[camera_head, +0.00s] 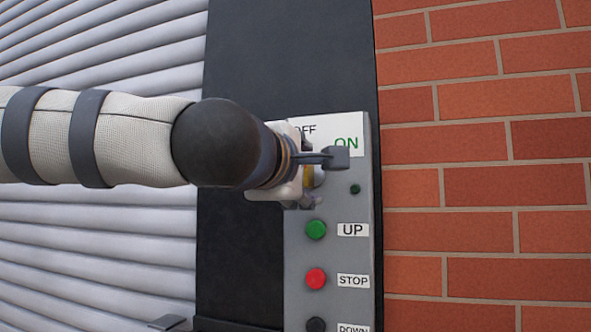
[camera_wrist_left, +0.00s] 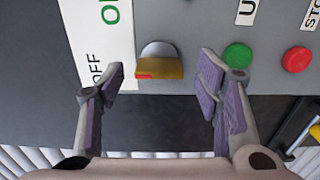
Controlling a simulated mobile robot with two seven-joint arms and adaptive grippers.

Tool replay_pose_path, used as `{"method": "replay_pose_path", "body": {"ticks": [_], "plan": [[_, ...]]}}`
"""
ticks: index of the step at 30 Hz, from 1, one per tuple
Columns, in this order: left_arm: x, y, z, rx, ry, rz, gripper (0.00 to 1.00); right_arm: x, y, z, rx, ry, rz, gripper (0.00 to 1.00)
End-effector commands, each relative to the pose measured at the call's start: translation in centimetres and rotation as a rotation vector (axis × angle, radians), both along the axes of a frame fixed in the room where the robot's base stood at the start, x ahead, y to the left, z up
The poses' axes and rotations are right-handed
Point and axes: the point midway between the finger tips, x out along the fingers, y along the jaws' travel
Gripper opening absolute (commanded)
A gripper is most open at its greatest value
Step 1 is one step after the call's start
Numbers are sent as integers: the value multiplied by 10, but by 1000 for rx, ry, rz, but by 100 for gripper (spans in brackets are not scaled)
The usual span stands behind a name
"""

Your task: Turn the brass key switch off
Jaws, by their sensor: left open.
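The brass key switch (camera_wrist_left: 160,68) shows in the left wrist view as a brass block with an orange edge on a round silver barrel. In the head view only a bit of brass (camera_head: 308,176) shows behind my left gripper (camera_head: 318,172). The label plate (camera_head: 352,122) above it reads OFF and ON; OFF is partly covered. I cannot tell which word the key points to. In the wrist view my left gripper (camera_wrist_left: 158,82) is open, with one finger on each side of the key, apart from it. My right gripper is not in view.
The grey control box (camera_head: 361,212) has a green UP button (camera_head: 316,230), a red STOP button (camera_head: 316,278) and a dark DOWN button (camera_head: 316,325) below the key. A brick wall (camera_head: 490,160) is at the right, a pale roller shutter (camera_head: 100,240) at the left.

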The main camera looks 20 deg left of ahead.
Motion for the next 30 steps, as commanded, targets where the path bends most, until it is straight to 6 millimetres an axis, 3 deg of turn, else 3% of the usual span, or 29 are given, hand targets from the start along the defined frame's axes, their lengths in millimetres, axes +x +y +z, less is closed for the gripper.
{"method": "replay_pose_path", "body": {"ticks": [6, 12, 27, 30], "plan": [[-60, 1, 1, -3, -2, -4, 58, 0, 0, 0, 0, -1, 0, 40], [-97, 1, 0, -2, -1, -2, 58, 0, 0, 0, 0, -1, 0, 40], [-105, 2, 0, 1, 0, 0, 58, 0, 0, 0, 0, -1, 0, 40], [-93, -1, -16, 29, 27, 1, 58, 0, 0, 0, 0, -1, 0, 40]]}}
